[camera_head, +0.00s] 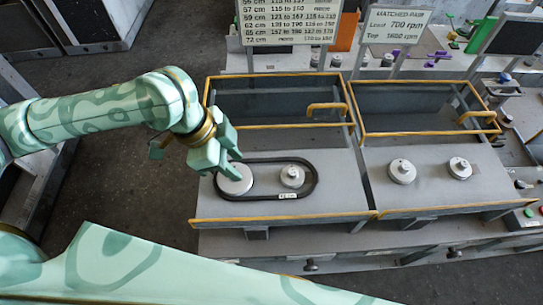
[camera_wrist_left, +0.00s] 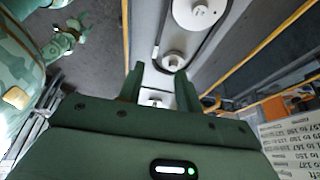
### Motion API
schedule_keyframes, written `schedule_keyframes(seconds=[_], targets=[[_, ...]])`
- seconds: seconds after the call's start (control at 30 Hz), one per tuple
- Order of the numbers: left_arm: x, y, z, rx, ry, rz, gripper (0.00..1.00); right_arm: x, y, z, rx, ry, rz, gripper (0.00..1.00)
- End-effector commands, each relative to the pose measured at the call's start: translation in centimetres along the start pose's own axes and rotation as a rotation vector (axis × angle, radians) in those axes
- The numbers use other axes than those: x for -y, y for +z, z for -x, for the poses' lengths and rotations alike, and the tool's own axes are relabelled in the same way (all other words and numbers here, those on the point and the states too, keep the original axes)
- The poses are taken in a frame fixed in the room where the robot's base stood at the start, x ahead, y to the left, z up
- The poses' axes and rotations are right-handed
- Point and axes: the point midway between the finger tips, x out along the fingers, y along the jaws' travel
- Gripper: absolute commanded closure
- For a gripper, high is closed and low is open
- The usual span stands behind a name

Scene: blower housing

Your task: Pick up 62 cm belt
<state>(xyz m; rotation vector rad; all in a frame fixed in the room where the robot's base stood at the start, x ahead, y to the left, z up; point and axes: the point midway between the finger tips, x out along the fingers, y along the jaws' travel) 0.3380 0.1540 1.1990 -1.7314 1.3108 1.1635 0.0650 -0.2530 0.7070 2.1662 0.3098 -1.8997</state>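A black belt (camera_head: 312,181) forms a long loop around the large left pulley (camera_head: 236,183) and the smaller pulley (camera_head: 291,176) on the left housing. A small white label on its near run is barely legible. The belt also shows in the left wrist view (camera_wrist_left: 222,24). My left gripper (camera_head: 230,172) is above the large pulley, at the belt's left end, and its fingertips hide part of that area. In the left wrist view its two fingers (camera_wrist_left: 160,80) stand apart with nothing gripped between them. What looks like my right gripper (camera_wrist_left: 68,38) is small at the upper left there.
A second housing to the right carries two bare pulleys (camera_head: 402,171). Yellow-edged rails (camera_head: 328,107) rise behind the plates. Sign boards (camera_head: 290,22) stand at the back. A purple tool (camera_head: 437,59) lies at the back right. Dark floor (camera_head: 130,180) is open at the left.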

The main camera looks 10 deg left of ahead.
Motion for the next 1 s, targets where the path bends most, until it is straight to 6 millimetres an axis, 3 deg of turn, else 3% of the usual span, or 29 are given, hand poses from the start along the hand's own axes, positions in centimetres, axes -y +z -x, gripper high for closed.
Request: schedule_keyframes(seconds=[0.17, 0.4, 0.5, 0.73, 1.0], targets=[[-0.4, 0.3, -2.5, 0.004, 0.012, 0.005, 0.65, 0.2, 0.5, -0.7, 0.006, -0.003, -0.001, 0.4], [-0.1, 0.2, -8.6, 0.003, 0.011, 0.006, 0.65, 1.7, 4.5, -1.6, 0.064, -0.022, 0.0, 0.4], [0.0, 0.1, -10.1, 0.003, 0.01, 0.005, 0.65, 1.6, 4.2, -1.9, 0.06, -0.021, 0.0, 0.4], [0.2, 0.1, -12.1, 0.003, 0.009, 0.006, 0.65, 0.7, 1.0, -2.6, 0.009, -0.008, -0.002, 0.4], [0.7, 0.0, -16.0, 0.003, 0.008, 0.004, 0.65, 1.1, 2.7, -3.4, 0.034, -0.013, -0.001, 0.4]])
